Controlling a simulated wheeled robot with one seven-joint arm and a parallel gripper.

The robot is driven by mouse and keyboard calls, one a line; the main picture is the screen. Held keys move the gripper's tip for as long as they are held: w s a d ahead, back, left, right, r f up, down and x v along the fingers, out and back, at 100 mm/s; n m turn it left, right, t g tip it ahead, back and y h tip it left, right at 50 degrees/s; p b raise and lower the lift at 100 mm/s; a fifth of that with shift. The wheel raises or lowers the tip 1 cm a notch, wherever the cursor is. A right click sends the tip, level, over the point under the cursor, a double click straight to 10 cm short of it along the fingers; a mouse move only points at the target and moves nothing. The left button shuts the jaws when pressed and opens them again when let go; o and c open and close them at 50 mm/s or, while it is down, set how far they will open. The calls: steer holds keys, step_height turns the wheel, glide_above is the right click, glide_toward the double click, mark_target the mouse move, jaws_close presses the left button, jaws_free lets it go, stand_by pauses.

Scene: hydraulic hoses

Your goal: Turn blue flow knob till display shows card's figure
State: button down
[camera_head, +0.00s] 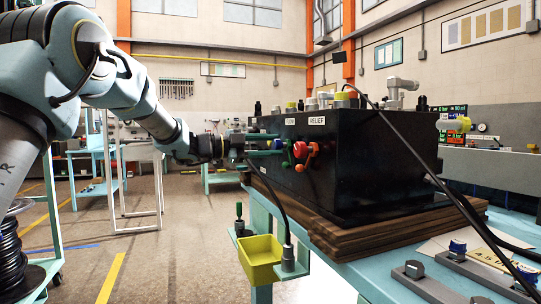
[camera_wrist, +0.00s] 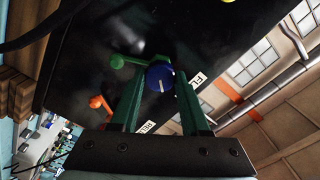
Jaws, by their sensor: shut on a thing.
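The blue flow knob (camera_wrist: 160,77), with a white pointer line, sits on the black block under a partly seen label. My gripper (camera_wrist: 160,84) is shut on this knob, one green finger at each side. In the head view my gripper (camera_head: 268,146) reaches the block's left face from the left; the knob is small and partly hidden there. A pale card (camera_head: 492,259) lies at the lower right of the bench, its marking seeming to start with 4.5. A dark display panel (camera_head: 457,112) with coloured figures is partly behind the block, too small to read.
A green lever (camera_wrist: 118,62) and an orange-red knob (camera_wrist: 98,102) are close beside the blue knob. The black block (camera_head: 365,160) stands on a wooden base (camera_head: 370,232). A yellow bin (camera_head: 260,258) hangs at the bench edge. Dark hoses cross the right side.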

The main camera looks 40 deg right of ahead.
steer(key=shift+f+m, duration=0.1)
steer(key=shift+m, duration=0.2)
stand_by(0.4)
steer(key=shift+c, duration=1.9)
jaws_free()
steer(key=b+v, duration=0.1)
steer(key=v, duration=1)
steer(key=shift+b, duration=0.4)
